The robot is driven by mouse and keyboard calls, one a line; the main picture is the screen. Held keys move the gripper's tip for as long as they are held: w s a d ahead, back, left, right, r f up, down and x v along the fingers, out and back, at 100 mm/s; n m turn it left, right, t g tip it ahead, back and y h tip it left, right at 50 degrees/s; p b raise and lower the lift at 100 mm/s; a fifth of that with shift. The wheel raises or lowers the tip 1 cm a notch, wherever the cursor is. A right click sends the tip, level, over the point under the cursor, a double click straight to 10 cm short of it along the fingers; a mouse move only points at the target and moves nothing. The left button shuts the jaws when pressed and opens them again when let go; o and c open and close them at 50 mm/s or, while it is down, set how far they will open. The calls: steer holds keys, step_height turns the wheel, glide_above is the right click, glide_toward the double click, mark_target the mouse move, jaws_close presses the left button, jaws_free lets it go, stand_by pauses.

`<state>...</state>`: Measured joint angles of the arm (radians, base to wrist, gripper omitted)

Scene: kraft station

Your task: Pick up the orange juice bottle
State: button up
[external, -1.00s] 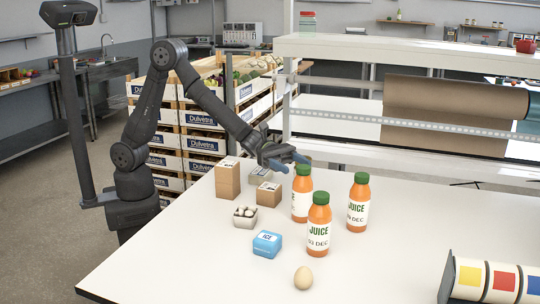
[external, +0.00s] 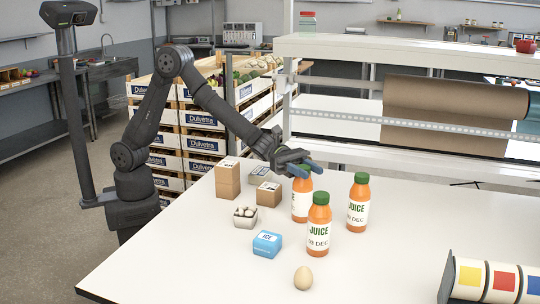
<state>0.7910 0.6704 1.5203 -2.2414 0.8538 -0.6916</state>
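Three orange juice bottles with green caps stand upright on the white table. The front one (external: 318,226) is nearest the camera, the right one (external: 358,203) is to its right, and the back one (external: 301,203) is behind and left. My gripper (external: 310,170) is just above the back bottle and hides its cap. Its blue-tipped fingers appear apart, with nothing seen between them. I cannot tell whether they touch the bottle.
A loose egg (external: 303,278) lies in front. A rack with coloured squares (external: 492,280) is at right. The table's front left is clear.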

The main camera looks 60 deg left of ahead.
jaws_close()
steer(key=shift+r, duration=0.15)
